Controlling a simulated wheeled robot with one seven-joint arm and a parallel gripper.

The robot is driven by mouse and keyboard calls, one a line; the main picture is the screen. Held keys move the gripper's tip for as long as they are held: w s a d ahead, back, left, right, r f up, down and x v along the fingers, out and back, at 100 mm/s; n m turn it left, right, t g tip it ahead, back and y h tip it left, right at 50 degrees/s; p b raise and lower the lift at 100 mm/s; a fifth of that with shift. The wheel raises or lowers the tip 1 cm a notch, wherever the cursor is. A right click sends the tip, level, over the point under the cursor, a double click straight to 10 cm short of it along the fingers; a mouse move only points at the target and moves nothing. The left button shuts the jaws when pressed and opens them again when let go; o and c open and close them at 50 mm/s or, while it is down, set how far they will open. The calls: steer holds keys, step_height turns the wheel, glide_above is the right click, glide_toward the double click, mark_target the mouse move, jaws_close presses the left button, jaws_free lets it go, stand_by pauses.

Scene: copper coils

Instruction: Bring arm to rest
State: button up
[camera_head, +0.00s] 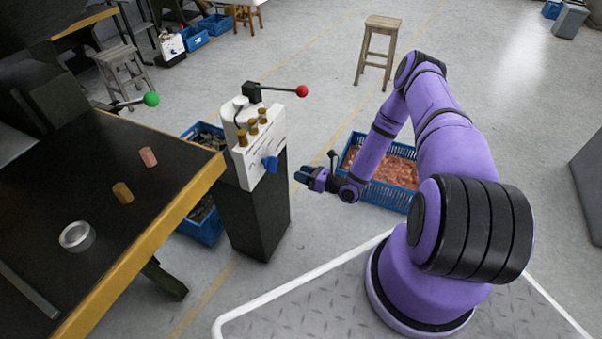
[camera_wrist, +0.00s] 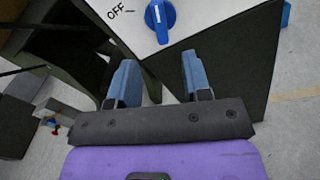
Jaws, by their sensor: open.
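My purple arm reaches out from my base and bends down at the elbow. My gripper (camera_head: 302,174) is open and empty, to the right of a white control box on a dark stand, at about the height of its blue knob (camera_head: 270,163). In the wrist view my gripper (camera_wrist: 158,78) shows two blue-grey fingers spread apart with nothing between them. The blue knob (camera_wrist: 160,16) is just beyond the fingertips, apart from them, beside the word OFF.
The control box (camera_head: 256,150) has a red-ended lever (camera_head: 301,91). A dark table (camera_head: 120,225) at left bears a metal ring (camera_head: 76,236) and two small cylinders. A blue crate (camera_head: 384,195) of copper-coloured pieces stands behind my arm. A stool (camera_head: 377,48) is farther back; floor around it is clear.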

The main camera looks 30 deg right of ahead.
steer(key=s+a+r+n+g+y, duration=0.15)
steer(key=r+n+g, duration=0.45)
steer(key=r, duration=0.6)
steer(key=s+a+r+n+g, duration=0.1)
steer(key=a+r+n+g, duration=0.2)
steer(key=r+n, duration=0.65)
steer(key=s+a+r+n+g, duration=0.25)
steer(key=r+n+g, duration=0.2)
steer(key=r, duration=0.95)
steer(key=s+a+r+n+g+h, duration=0.1)
steer(key=s+r+n+h, duration=0.6)
steer(key=s+r, duration=0.65)
steer(key=s+d+r+n+t+h, duration=0.3)
steer(key=s+r+n+t+h, duration=0.2)
steer(key=s+r, duration=0.5)
steer(key=s, duration=0.3)
steer(key=shift+s+d+r, duration=0.2)
steer(key=shift+d+r, duration=0.05)
steer(key=shift+d, duration=0.1)
steer(key=shift+t+h, duration=0.25)
